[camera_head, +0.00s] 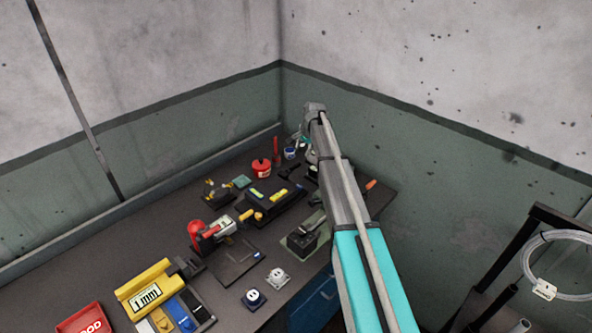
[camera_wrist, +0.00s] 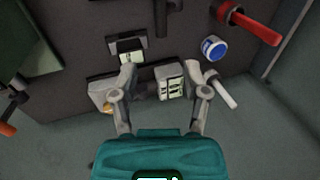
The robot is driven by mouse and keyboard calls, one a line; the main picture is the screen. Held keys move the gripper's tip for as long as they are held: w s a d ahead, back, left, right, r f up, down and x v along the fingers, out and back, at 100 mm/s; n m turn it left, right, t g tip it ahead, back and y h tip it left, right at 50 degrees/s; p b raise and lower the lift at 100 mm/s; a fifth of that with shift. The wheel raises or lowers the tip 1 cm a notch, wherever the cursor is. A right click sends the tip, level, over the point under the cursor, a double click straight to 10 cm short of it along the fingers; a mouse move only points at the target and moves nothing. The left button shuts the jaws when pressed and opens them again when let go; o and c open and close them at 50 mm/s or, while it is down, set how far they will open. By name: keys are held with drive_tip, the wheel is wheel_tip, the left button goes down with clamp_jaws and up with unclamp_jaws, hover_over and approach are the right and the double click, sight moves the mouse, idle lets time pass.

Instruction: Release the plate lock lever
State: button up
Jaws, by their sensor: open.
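My gripper (camera_wrist: 160,72) is open in the wrist view, its two grey fingers spread above the dark bench. A grey-white block with a labelled face (camera_wrist: 170,82) lies between the fingers, close to the right one. A pale rod-like lever (camera_wrist: 222,92) slants down just right of the right fingertip. I cannot tell for sure whether it is the plate lock lever or whether the finger touches it. A grey part with a brass-coloured piece (camera_wrist: 104,96) is beside the left finger. In the head view my arm reaches to the bench's back corner, and the gripper is mostly hidden.
A blue-topped round container (camera_wrist: 214,48) and a red handle (camera_wrist: 250,24) lie right of the gripper. A small labelled dark device (camera_wrist: 128,50) is beyond the left finger. The bench (camera_head: 120,245) holds several tools, a red tray (camera_head: 84,321) and a yellow gauge (camera_head: 146,293). Walls close the corner.

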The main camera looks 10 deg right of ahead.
sight(298, 164)
drive_tip(key=shift+b+x, duration=4.9)
drive_tip(key=shift+x, duration=0.5)
clamp_jaws()
